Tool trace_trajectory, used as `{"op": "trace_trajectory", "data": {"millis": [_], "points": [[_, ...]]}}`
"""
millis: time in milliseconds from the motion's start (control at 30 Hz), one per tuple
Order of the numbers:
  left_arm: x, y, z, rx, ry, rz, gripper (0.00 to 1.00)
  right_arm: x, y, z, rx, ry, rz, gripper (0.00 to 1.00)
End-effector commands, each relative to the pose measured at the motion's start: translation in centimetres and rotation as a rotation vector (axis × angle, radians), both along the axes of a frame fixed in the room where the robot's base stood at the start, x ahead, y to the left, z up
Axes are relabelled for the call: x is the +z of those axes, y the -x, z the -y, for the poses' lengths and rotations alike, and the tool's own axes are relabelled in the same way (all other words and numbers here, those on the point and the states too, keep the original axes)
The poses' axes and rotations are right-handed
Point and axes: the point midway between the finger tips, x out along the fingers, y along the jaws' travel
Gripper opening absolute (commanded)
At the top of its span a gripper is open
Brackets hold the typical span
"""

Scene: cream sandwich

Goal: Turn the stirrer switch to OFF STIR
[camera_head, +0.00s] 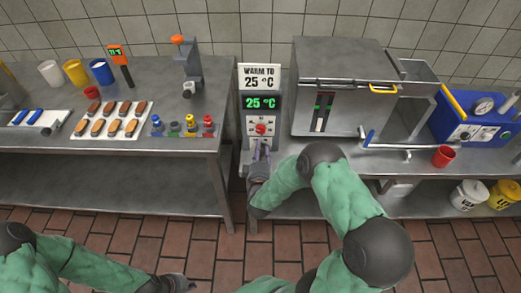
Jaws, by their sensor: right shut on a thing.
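A grey control unit (249,118) stands in the gap between the two steel tables. It has a green display (261,102) reading 25 °C and a red knob (261,129) on a pale plate. My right gripper (261,147) is at the lower part of this panel, just below the red knob, shut on the stirrer switch there. The fingers hide the switch, so its position and any label cannot be read. My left gripper (182,284) is low at the bottom edge, away from the tables; its fingers are too unclear to judge.
A sign (260,77) above the unit reads WARM TO 25 °C. The left table (190,98) holds a tray of biscuits, cups and coloured-top bottles. A large steel box (345,75), a blue machine (470,125) and a red cup (445,156) stand on the right.

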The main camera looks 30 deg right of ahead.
Motion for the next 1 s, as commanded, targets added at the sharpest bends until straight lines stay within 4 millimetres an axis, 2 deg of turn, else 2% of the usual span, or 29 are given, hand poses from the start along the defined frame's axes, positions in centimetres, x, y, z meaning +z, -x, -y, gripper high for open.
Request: {"op": "trace_trajectory", "data": {"millis": [500,1000], "points": [[0.75,0.0,0.0,0.0,0.0,0.0,0.0,-0.33,0.2,-0.04,0.0,0.282,-0.183,0.02],[0.85,0.0,-0.01,0.0,0.0,0.0,0.0,-0.35,0.21,0.0,0.0,0.335,-0.216,0.02]]}}
